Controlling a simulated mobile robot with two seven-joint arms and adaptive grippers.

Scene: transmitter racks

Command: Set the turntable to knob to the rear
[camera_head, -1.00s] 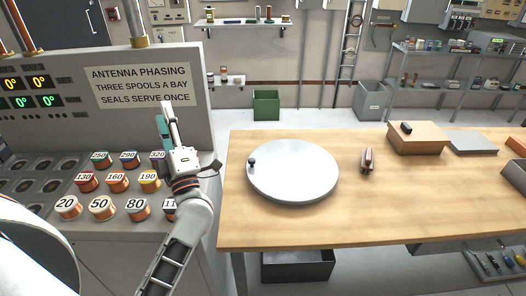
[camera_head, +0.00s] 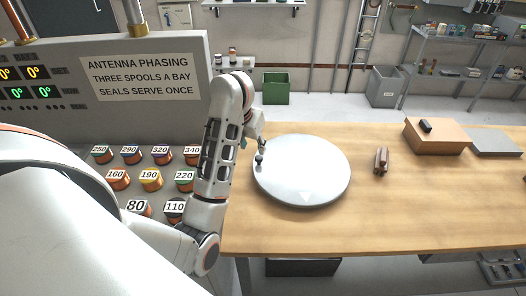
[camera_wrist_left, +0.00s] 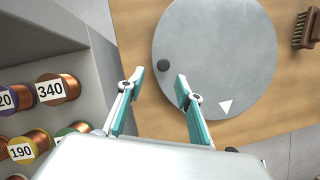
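The round grey turntable (camera_head: 310,170) lies on the wooden workbench. Its dark knob (camera_head: 259,161) stands near the rim at the disc's left side. In the left wrist view the knob (camera_wrist_left: 164,65) shows just beyond the fingertips, roughly between their lines, and a pale triangle mark (camera_wrist_left: 225,107) lies on the disc near its rim. My left gripper (camera_wrist_left: 160,80) is open and empty, its teal-padded fingers apart over the turntable's edge. In the head view my left gripper (camera_head: 256,145) is partly hidden by its own arm, close to the knob. My right gripper is not in view.
A brown brush (camera_head: 381,160) lies right of the turntable. A cardboard box (camera_head: 437,136) and a grey slab (camera_head: 496,142) sit farther right on the workbench (camera_head: 400,215). The antenna phasing console (camera_head: 150,120) with numbered spools (camera_head: 150,178) stands left, beside the arm.

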